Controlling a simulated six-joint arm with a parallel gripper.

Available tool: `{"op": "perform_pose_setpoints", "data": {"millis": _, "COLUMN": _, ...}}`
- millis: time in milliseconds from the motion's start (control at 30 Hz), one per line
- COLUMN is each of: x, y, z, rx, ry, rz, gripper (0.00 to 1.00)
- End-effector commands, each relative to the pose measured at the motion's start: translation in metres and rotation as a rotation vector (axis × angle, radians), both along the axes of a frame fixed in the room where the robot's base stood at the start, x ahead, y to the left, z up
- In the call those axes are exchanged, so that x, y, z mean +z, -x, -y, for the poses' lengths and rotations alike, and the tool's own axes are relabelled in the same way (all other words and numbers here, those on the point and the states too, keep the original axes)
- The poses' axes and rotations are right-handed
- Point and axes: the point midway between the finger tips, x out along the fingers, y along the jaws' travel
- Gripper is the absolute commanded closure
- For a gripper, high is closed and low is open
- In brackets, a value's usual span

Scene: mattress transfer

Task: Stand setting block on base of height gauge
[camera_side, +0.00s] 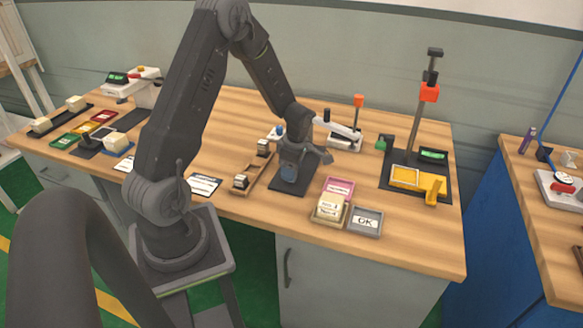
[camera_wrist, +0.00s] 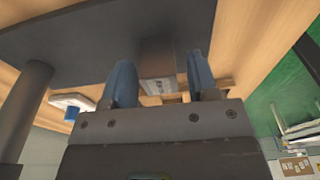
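My gripper (camera_side: 290,175) is low over a dark base plate (camera_side: 286,191) near the middle of the bench. In the wrist view its two blue fingers (camera_wrist: 161,85) stand apart. A grey metal block (camera_wrist: 158,62) with small markings on its near end shows between and beyond them, against the dark plate (camera_wrist: 70,35). Gaps show beside the block, so the fingers do not look closed on it. A thick dark column (camera_wrist: 24,112) rises at the left of the wrist view. In the side view my gripper hides the block and most of the plate.
Left of the plate is a wooden rack (camera_side: 258,172) with small blocks. In front are a pink tray (camera_side: 339,186) and a grey OK tray (camera_side: 366,221). A tall stand (camera_side: 420,120) with an orange slide and yellow tray (camera_side: 404,177) is at right. The bench's front right is clear.

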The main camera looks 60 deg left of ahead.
Motion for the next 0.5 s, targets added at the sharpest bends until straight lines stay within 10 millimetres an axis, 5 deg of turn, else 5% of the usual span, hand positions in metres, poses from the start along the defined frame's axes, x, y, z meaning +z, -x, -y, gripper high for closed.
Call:
{"op": "perform_pose_setpoints", "data": {"millis": 300, "x": 0.003, "y": 0.0, "z": 0.0, "rx": 0.0, "ry": -0.001, "rz": 0.001, "gripper": 0.43}}
{"op": "perform_pose_setpoints", "data": {"millis": 500, "x": 0.028, "y": -0.003, "z": 0.002, "rx": -0.001, "ry": -0.004, "rz": 0.005, "gripper": 0.43}}
